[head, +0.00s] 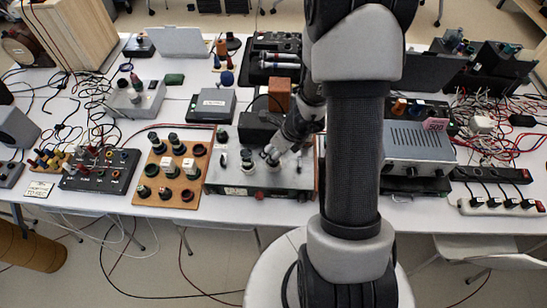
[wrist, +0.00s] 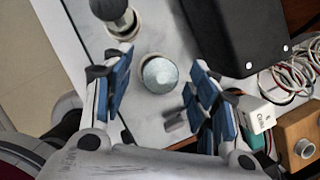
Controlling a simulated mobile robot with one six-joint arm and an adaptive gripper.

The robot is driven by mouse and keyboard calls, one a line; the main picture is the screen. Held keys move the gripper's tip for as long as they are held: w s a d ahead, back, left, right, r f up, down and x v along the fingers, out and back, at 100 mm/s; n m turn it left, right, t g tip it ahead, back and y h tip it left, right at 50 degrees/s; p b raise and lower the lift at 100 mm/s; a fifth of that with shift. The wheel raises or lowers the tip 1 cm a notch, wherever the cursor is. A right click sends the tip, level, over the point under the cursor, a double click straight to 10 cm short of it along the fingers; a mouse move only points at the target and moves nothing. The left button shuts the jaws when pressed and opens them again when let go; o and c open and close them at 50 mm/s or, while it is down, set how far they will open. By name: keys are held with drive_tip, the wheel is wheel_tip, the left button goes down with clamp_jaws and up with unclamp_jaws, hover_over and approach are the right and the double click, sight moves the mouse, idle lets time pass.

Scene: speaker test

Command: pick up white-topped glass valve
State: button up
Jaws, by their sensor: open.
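A round thing with a pale, silvery-white top (wrist: 160,75) stands on a light panel in the wrist view, seen from above. It looks like the white-topped glass valve; its sides are mostly hidden beneath the top. My gripper (wrist: 160,92) is open, with one blue-padded finger to the left of it and one to the right. Neither finger appears to touch it. In the head view my gripper (head: 272,154) is low over the grey instrument box (head: 232,186), and I cannot make out the valve there.
A dark-topped valve (wrist: 115,18) stands close beyond the left finger. A black box (wrist: 240,35) rises close beyond the right finger. A small grey cylinder (wrist: 175,121) is near the right finger. A wooden board (head: 170,190) with several valves lies left of the instrument.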

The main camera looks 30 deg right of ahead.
drive_tip(key=shift+b+x, duration=0.45)
drive_tip(key=shift+x, duration=0.75)
drive_tip(key=shift+r, duration=0.1)
drive_tip(key=shift+s, duration=0.1)
drive_tip(key=shift+c, duration=0.4)
drive_tip(key=c, duration=1.1)
